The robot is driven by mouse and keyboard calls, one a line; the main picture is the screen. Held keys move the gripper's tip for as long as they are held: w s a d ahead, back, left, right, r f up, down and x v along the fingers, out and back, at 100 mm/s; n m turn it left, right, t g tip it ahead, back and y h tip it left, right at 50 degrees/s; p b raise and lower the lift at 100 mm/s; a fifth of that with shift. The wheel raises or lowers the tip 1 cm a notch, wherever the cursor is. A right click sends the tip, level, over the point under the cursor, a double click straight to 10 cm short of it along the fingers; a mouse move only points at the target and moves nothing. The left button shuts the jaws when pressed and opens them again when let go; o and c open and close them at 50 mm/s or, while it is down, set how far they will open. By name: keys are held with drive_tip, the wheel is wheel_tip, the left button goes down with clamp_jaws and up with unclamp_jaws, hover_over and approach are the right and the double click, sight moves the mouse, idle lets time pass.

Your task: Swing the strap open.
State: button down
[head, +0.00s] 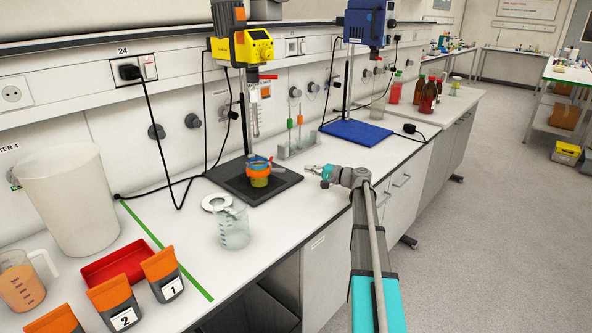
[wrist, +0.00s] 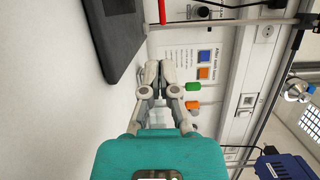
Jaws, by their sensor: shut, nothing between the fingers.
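A small jar (head: 259,181) with yellowish contents stands on the black stand base (head: 232,188) below the yellow stirrer. An orange and blue band (head: 257,164) sits around its upper part, with a small red piece at its right side. It is too small to tell which part is the strap or whether it is closed. My gripper (head: 308,168) is to the right of the jar, apart from it, pointing left. Its fingers are together and empty. In the wrist view my gripper (wrist: 160,68) shows shut, and the jar and strap are not in sight.
A glass beaker (head: 233,228) and a white ring (head: 216,203) are in front of the base. A rack with green and orange-topped rods (head: 296,147) stands behind my gripper. A blue plate (head: 352,132) lies farther right. The bench front near my gripper is clear.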

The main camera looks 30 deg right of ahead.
drive_tip(key=x, duration=0.9)
drive_tip(key=shift+w+a, duration=0.1)
drive_tip(key=shift+w, duration=0.15)
drive_tip(key=s+a, duration=0.1)
drive_tip(key=s, duration=0.1)
drive_tip(key=shift+s+a+r, duration=0.15)
drive_tip(key=shift+s+a, duration=0.15)
drive_tip(key=shift+a, duration=0.1)
drive_tip(key=shift+s+a, duration=0.25)
drive_tip(key=shift+s, duration=0.15)
drive_tip(key=shift+s+a, duration=0.15)
